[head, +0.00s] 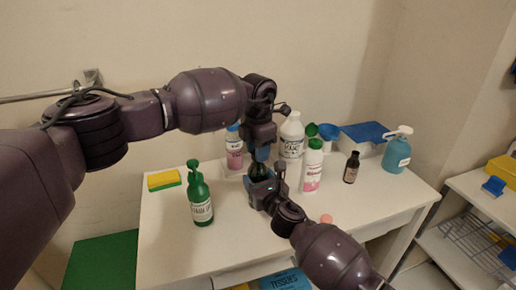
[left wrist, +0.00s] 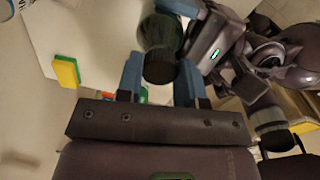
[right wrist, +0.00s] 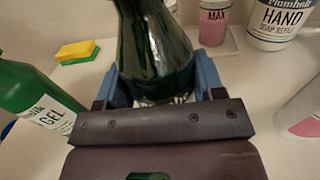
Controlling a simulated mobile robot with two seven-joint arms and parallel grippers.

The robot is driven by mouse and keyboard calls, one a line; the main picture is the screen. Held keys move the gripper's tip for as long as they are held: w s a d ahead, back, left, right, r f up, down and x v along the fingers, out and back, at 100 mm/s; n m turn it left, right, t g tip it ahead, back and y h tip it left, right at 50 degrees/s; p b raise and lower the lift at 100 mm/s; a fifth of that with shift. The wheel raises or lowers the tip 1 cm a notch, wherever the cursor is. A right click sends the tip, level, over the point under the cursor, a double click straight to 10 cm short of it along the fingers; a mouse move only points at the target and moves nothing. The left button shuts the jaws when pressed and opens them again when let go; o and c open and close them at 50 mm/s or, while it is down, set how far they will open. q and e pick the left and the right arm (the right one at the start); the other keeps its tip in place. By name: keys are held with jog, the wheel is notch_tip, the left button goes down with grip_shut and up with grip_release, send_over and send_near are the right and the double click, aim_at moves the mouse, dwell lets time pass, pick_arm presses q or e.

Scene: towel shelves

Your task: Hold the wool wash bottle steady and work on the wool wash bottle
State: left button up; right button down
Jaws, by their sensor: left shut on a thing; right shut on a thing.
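The wool wash bottle (head: 258,171) looks dark green and stands upright on the white table, mostly hidden by my grippers in the head view. My left gripper (head: 260,155) comes down from above and is shut on its dark cap (left wrist: 160,66). My right gripper (head: 262,182) reaches in from the front right and is shut on the body. The right wrist view shows the glossy green body (right wrist: 155,45) between the blue fingers. Its label is mostly hidden.
A green gel pump bottle (head: 200,198) and a yellow-green sponge (head: 164,180) stand to the left. Behind and right are a white hand soap bottle (head: 292,138), a pink-labelled bottle (head: 312,168), a small brown bottle (head: 351,168) and a teal pump bottle (head: 396,155).

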pick_arm(q)
jog(key=m, duration=0.8)
jog(key=shift+m, duration=0.3)
jog(key=m, duration=0.8)
jog(key=shift+s, duration=0.1)
jog(key=m, duration=1.2)
jog(key=shift+m, duration=0.3)
jog(key=m, duration=0.3)
